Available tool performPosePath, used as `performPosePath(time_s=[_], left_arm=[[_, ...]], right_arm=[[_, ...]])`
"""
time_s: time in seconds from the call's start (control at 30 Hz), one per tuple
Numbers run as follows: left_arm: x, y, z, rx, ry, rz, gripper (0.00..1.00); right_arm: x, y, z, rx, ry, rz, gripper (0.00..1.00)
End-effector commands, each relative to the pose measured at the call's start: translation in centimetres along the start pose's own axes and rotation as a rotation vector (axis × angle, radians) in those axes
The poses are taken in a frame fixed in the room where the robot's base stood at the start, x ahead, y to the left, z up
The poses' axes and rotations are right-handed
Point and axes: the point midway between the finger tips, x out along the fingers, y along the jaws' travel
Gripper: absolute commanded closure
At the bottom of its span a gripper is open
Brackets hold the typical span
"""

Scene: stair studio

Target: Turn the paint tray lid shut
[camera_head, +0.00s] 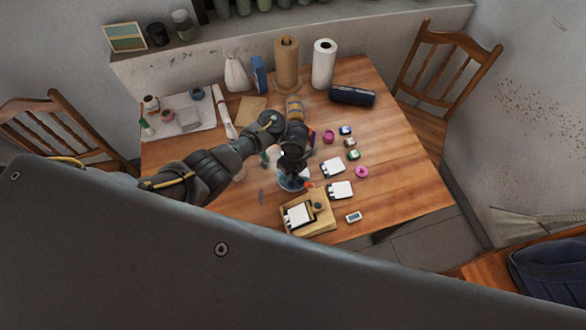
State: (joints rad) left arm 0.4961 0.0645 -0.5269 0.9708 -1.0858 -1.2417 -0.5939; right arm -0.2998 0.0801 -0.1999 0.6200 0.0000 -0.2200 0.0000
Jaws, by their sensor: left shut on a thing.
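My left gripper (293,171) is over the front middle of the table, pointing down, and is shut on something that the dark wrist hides. Right under and around it is a bluish-grey round thing (288,185), mostly covered. Just in front stands a light wooden tray or box (323,224) with a white panel (298,215) and a small dark round spot. I cannot tell for sure which piece is the paint tray lid, or how far it is turned. My right gripper is not in view.
White cards or boxes (340,190), a pink ring (362,172) and small jars (352,154) lie right of the gripper. Paper rolls (324,64) and a dark case (352,96) stand at the back. The table's right side (405,170) is clear.

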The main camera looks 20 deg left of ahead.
Motion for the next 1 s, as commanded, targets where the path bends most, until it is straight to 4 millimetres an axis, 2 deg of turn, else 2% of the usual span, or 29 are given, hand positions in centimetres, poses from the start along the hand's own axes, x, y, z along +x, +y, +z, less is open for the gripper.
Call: performPosePath(time_s=[0.43,0.47,0.6,0.87,1.0], left_arm=[[0.1,0.2,-0.1,0.010,0.001,0.004,0.94],[0.1,0.2,-0.1,0.010,0.001,0.004,0.68],[0.1,0.1,-0.1,0.009,0.001,0.003,0.50],[0.0,0.0,-0.1,0.009,0.000,0.001,0.50],[-0.9,-0.6,-0.7,0.023,0.002,0.000,0.50]], right_arm=[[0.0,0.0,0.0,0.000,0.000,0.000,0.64],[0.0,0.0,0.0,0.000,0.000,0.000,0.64],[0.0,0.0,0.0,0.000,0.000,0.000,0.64],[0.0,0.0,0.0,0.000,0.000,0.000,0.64],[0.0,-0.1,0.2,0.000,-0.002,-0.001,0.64]])
